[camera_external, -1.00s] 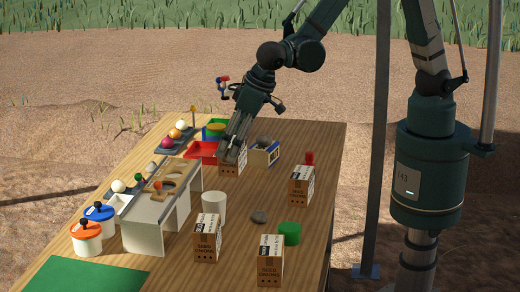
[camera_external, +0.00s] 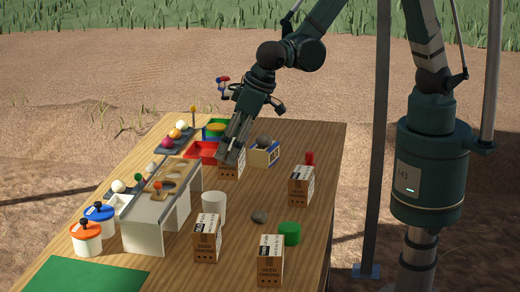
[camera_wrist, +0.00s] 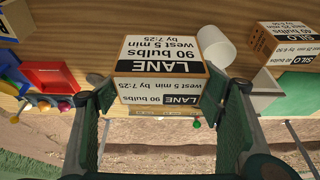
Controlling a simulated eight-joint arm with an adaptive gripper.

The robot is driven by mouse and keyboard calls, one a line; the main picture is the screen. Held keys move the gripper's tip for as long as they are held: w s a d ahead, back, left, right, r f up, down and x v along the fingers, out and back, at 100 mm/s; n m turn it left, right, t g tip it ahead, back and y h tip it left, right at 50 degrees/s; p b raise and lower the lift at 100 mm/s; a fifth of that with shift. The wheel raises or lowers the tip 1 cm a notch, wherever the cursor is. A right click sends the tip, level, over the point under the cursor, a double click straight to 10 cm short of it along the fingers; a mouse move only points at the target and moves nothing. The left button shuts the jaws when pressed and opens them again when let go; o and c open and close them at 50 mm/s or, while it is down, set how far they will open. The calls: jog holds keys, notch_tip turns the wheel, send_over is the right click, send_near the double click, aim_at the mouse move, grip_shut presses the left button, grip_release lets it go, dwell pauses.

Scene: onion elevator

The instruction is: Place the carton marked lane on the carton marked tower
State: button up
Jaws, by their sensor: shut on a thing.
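The carton marked lane (camera_wrist: 160,63) is brown with white and black labels and sits between my gripper's two fingers in the wrist view. My gripper (camera_wrist: 160,92) is shut on it, one finger at each side. In the external view my gripper (camera_external: 232,160) points down at this carton (camera_external: 231,170), near the far part of the table; I cannot tell whether it touches the tabletop. Other brown cartons stand at the right (camera_external: 301,186), near the front (camera_external: 206,238) and at the front right (camera_external: 270,260). The name tower is not readable on any of them.
A carton marked silo (camera_wrist: 285,42) and a white cup (camera_wrist: 215,46) are right in the wrist view.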

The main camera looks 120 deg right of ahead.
jog(key=w+a+r+n+p, duration=0.1)
jog(key=w+a+r+p, duration=0.1)
jog(key=w+a, duration=0.5)
jog(key=w+a+r+n+p, duration=0.1)
jog(key=w+a+r+p, duration=0.15)
jog(key=a, duration=0.95)
notch_tip(320, 180, up, 4)
jog(key=n+t+y+p, duration=0.1)
jog(key=n+p, duration=0.2)
send_over(272, 251)
jog(key=shift+w+f, duration=0.1)
jog(key=shift+f, duration=0.05)
jog(key=shift+m, duration=0.3)
notch_tip(272, 251, down, 6)
jog(key=shift+f, duration=0.15)
jog(key=shift+f, duration=1.85)
jog(key=shift+f, duration=0.15)
